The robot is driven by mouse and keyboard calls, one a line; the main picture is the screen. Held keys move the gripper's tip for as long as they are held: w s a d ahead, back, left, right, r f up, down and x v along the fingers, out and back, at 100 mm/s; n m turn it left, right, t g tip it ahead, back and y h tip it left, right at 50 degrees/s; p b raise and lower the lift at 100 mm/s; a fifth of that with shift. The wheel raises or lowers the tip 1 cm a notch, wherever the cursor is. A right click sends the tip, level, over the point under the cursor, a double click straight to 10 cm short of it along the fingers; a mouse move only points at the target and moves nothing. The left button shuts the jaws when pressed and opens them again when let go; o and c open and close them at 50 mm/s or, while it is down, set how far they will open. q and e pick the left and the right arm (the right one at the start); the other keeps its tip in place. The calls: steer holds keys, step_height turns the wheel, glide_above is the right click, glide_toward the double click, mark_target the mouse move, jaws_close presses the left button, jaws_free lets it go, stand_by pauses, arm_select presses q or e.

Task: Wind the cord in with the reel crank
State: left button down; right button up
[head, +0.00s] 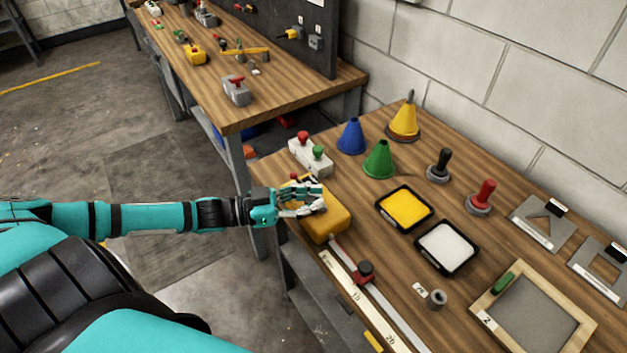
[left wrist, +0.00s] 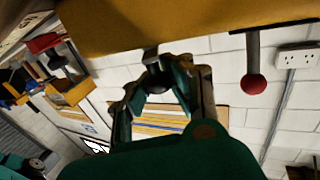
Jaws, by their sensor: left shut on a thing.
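A yellow box-shaped reel (head: 328,220) sits at the left edge of the near workbench. My left gripper (head: 312,202) reaches over it from the left, its fingers shut at its top. In the left wrist view the yellow body (left wrist: 190,22) fills the top, and the fingers (left wrist: 158,88) close around a small dark knob (left wrist: 157,76) beside it, which looks like the crank handle. A red ball on a grey rod (left wrist: 253,84) sticks out of the yellow body, apart from the fingers. I cannot make out the cord. My right gripper is not in view.
A white block with red and green knobs (head: 310,156) stands just behind the reel. Blue (head: 352,136) and green (head: 379,160) cones, a yellow tray (head: 405,208) and a white tray (head: 447,246) lie to the right. A ruler (head: 357,296) lies in front.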

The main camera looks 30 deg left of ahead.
arm_select(q)
steer(key=n+t+y+p, duration=0.1)
steer(key=n+y+p, duration=0.1)
steer(key=y+p, duration=0.1)
steer(key=d+n+t+y+p, duration=0.1)
steer(key=n+t+y+p, duration=0.1)
steer(key=p, duration=0.3)
steer(key=s+n+t+y+p, duration=0.1)
steer(key=n+y+p, duration=0.1)
steer(key=y+p, duration=0.1)
steer(key=shift+d+n+t+y+p, duration=0.15)
steer(key=shift+n+t+y+p, duration=0.25)
steer(key=shift+y, duration=0.5)
steer(key=n+y, duration=0.1)
steer(key=n+y+p, duration=0.1)
steer(key=y, duration=0.1)
steer(key=shift+s+d+f+p, duration=0.1)
steer(key=shift+d+p, duration=0.2)
steer(key=shift+d+f+n+y+p, duration=0.15)
steer(key=shift+n+y+p, duration=0.1)
steer(key=shift+n+y, duration=0.6)
steer(key=shift+d+n+y+p, duration=0.1)
steer(key=shift+n+y+p, duration=0.25)
steer(key=shift+y, duration=0.8)
steer(key=c, duration=1.5)
jaws_free()
steer(key=o, duration=0.4)
steer(key=shift+s, duration=0.1)
steer(key=shift+r, duration=0.2)
steer(key=shift+w, duration=0.2)
